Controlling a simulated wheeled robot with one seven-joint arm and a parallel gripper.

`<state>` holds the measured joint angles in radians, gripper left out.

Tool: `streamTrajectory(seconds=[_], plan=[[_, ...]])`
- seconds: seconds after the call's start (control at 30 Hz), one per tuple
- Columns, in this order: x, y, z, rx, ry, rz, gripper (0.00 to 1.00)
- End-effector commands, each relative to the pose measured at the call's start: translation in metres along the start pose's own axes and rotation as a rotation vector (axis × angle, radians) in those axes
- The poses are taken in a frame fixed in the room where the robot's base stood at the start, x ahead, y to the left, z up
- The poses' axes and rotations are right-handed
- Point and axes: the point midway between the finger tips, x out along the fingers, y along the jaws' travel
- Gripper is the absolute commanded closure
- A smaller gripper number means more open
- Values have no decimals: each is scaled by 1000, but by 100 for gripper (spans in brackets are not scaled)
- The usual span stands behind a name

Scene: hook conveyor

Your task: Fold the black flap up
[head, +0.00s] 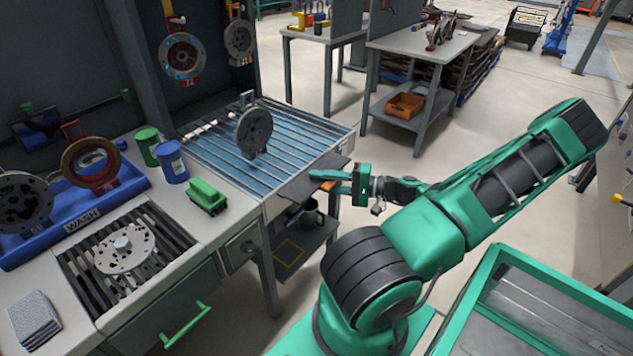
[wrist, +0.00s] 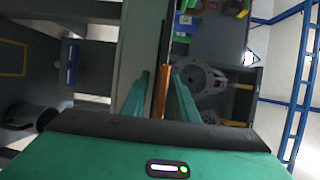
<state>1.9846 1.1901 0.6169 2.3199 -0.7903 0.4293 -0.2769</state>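The black flap (head: 300,187) is a dark flat plate at the front right edge of the slatted conveyor table. It sticks out from the edge, roughly level with the top. An orange grip (head: 327,174) is on its outer side. My gripper (head: 329,180) reaches in from the right at the orange grip. In the wrist view, the orange grip (wrist: 163,95) lies between the two green fingers of my gripper (wrist: 161,90). A gap shows on the left of the grip, so the fingers look open around it. The flap shows edge-on as a thin dark strip (wrist: 165,45).
The slatted conveyor table (head: 215,145) carries an upright grey disc (head: 254,130). A green block (head: 208,196), blue can (head: 172,163) and green can (head: 147,147) stand on the left counter. A lower shelf (head: 300,250) lies under the flap. Open floor is behind my gripper.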

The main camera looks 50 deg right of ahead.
Motion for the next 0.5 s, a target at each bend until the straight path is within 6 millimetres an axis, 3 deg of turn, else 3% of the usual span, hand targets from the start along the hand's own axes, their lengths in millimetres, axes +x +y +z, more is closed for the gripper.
streamTrajectory(seconds=[0.33,0.43,0.5], plan=[[5,0,1,0,-2,0,73],[5,0,1,0,-3,1,97],[5,0,1,0,-3,1,100]])
